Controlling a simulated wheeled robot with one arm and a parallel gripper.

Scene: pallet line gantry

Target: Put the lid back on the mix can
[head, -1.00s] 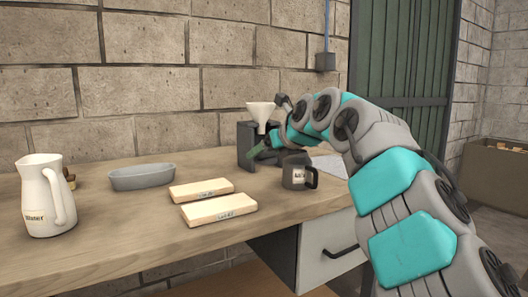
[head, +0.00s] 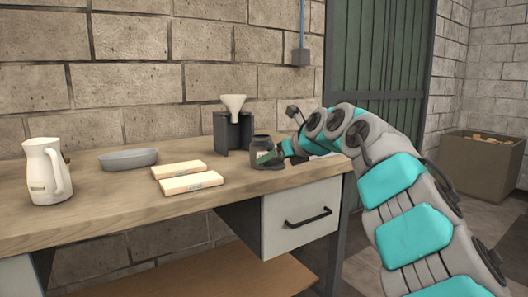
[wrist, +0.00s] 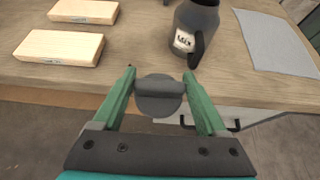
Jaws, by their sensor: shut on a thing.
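In the wrist view the lid is apart from the can, by the bench's front edge. In the head view my gripper (head: 268,157) partly covers the can's lower part.
A white funnel (head: 234,103) sits on a dark stand (head: 227,132) behind the can. Two pale blocks (head: 191,183), a grey oval dish (head: 128,160) and a white pitcher (head: 47,171) stand to the left. A light sheet (wrist: 270,42) lies right of the can.

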